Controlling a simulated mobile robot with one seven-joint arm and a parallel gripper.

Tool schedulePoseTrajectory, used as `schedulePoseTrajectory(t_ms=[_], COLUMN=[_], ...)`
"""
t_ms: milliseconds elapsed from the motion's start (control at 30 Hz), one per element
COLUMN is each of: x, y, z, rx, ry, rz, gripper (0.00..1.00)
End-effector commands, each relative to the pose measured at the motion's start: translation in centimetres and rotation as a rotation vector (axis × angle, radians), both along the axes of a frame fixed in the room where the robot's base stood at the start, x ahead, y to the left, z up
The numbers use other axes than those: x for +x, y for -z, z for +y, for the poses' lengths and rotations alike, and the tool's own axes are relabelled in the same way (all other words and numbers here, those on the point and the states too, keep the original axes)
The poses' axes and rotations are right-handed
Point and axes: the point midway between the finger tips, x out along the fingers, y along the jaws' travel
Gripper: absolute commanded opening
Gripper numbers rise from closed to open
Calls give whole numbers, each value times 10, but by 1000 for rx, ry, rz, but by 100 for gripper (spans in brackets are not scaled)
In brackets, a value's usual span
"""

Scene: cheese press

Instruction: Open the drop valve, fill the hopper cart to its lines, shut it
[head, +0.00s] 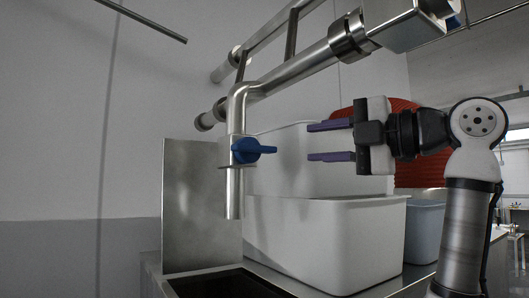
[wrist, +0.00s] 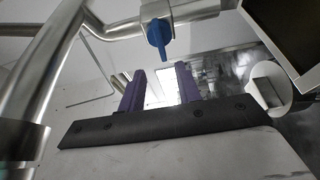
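The drop valve has a blue handle (head: 253,150) on a steel downpipe (head: 235,192). The handle points sideways to the right, across the pipe, in the head view. My gripper (head: 311,141) is open and empty, its two purple fingers spread one above the other. It is to the right of the handle and apart from it, with the fingers pointing toward it. In the wrist view the handle (wrist: 158,37) shows beyond the fingertips, roughly between them. A dark steel-rimmed opening (head: 225,285) lies under the spout; I cannot tell whether it is the hopper cart. No fill lines or flow are visible.
White bins (head: 345,235) stand on a steel counter behind and below my gripper. An upright steel panel (head: 190,205) stands left of the downpipe. A red ribbed object (head: 410,174) and a grey-blue bin (head: 424,232) are behind my arm. Pipes run overhead.

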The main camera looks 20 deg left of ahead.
Motion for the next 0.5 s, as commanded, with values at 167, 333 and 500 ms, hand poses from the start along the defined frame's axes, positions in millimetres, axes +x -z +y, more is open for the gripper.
schedulePoseTrajectory(t_ms=[167,333,500], x=[4,12,22], y=[-1,-2,-2], z=[13,43,80], rx=[-3,-3,-2], ry=[-5,-5,-6], rz=[0,2,3], gripper=[34,34,34])
